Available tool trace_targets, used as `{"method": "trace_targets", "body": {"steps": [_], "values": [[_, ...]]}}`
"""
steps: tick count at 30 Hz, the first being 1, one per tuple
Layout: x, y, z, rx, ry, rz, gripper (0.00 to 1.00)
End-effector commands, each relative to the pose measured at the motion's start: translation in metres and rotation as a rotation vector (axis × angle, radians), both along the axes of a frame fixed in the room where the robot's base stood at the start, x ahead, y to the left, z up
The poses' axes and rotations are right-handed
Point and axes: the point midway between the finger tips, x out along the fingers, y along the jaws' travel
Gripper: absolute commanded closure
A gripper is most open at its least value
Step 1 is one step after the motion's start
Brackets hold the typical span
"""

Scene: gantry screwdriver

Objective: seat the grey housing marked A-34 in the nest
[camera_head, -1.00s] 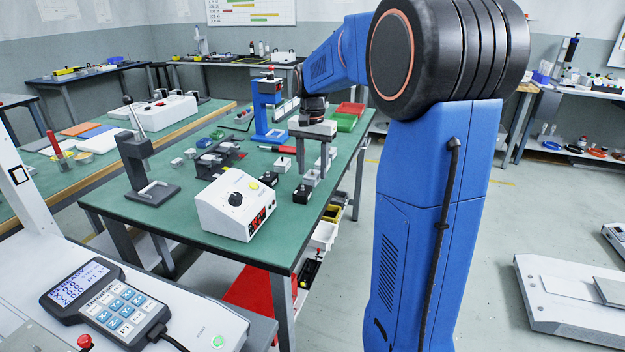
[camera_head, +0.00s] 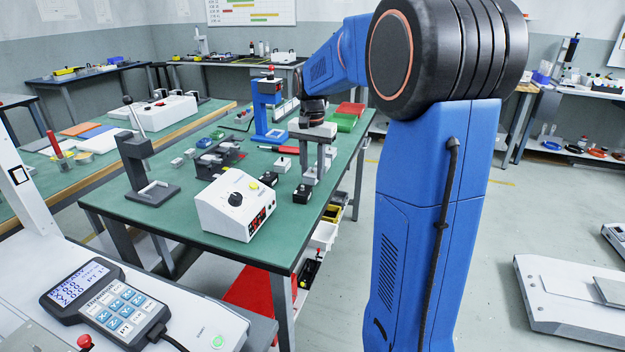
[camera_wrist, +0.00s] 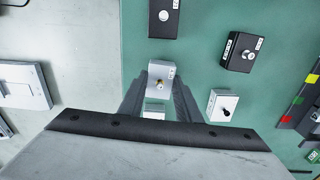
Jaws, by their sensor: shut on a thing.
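My gripper (camera_head: 316,176) is low over the right side of the green table, pointing down. In the head view the fingers mostly hide this housing. I cannot see clearly whether it touches the table. No nest can be told for certain; a dark grey fixture (camera_head: 215,160) stands left of the gripper on the same table.
Near the gripper are a black box (camera_head: 303,194), another black box (camera_wrist: 240,52) and a light grey box with a black knob (camera_wrist: 222,104). A white control box (camera_head: 235,205) stands at the front edge. A blue press (camera_head: 268,112) stands behind. A dark stand (camera_head: 150,190) is at left.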

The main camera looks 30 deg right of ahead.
Motion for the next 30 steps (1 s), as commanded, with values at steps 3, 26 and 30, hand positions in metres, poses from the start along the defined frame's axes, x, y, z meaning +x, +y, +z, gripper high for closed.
{"method": "trace_targets", "body": {"steps": [3, 26, 30], "values": [[0.0, 0.0, 0.008, 0.0, -0.001, 0.0, 0.96], [0.0, 0.0, 0.057, 0.0, 0.0, 0.0, 0.96], [0.0, 0.0, 0.062, 0.0, 0.0, 0.0, 0.96]]}}
